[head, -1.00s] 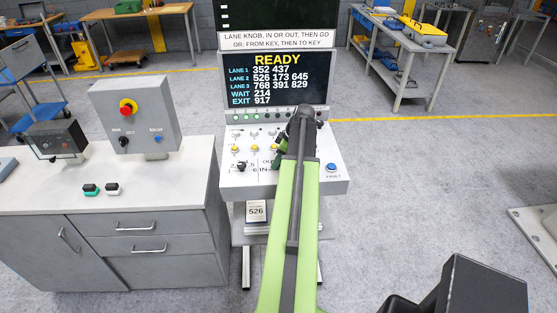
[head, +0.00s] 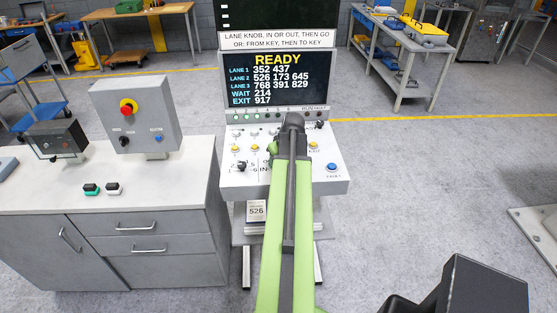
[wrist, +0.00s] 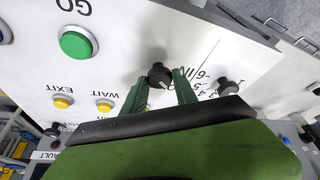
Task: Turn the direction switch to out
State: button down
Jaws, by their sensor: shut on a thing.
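The direction switch (wrist: 159,74) is a small black knob on the white panel, with the word IN printed beside it. Lettering on its other side is mostly hidden by a finger. My gripper (wrist: 160,79) has its two green fingers on either side of this knob and is shut on it. In the head view my arm covers the switch and gripper; only part of the IN lettering shows. The knob's exact pointing direction is hard to tell.
The black lane knob (wrist: 228,87) stands close beside, among printed numbers. A green GO button (wrist: 78,44) and yellow buttons (wrist: 63,103) are nearby. The screen (head: 277,80) behind the console reads READY. A grey control box (head: 135,115) stands on the left counter.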

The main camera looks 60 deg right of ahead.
jog(key=shift+a+m+g+h, duration=0.1)
jog(key=shift+m+g+h, duration=0.25)
jog(key=shift+m, duration=0.75)
jog(key=shift+a+m+g+h, duration=0.1)
jog(key=shift+m+g+h, duration=0.2)
jog(key=shift+m, duration=0.8)
jog(key=shift+w, duration=0.1)
jog(key=c, duration=1)
grip_release()
jog(key=shift+r+p, duration=0.55)
jog(key=shift+p, duration=0.05)
jog(key=p+v, duration=1.5)
jog(key=v, duration=0.1)
jog(key=shift+s+a, duration=0.25)
jog(key=shift+a, duration=0.05)
